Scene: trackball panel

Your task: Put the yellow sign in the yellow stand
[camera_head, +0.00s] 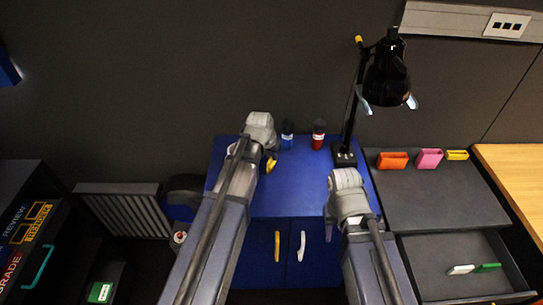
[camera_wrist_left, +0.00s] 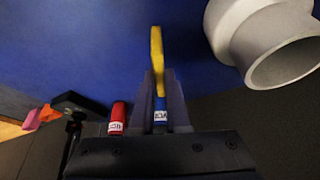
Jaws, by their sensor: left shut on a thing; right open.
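The yellow sign (camera_wrist_left: 157,50) is held edge-on between the dark fingers of my left gripper (camera_wrist_left: 158,80), which is shut on it. In the head view a small part of the yellow sign (camera_head: 271,164) shows beside my left wrist, over the blue cabinet. The yellow stand (camera_head: 457,155) is on the dark desk at the right, the rightmost of a row of coloured stands, well apart from the sign.
A black lamp (camera_head: 387,82) rises from the back right of the blue cabinet (camera_head: 300,190). A blue bottle (camera_head: 287,136) and a red bottle (camera_head: 318,135) stand nearby. Orange (camera_head: 392,161) and pink (camera_head: 429,159) stands sit left of the yellow one. An open drawer (camera_head: 440,285) holds white and green pieces.

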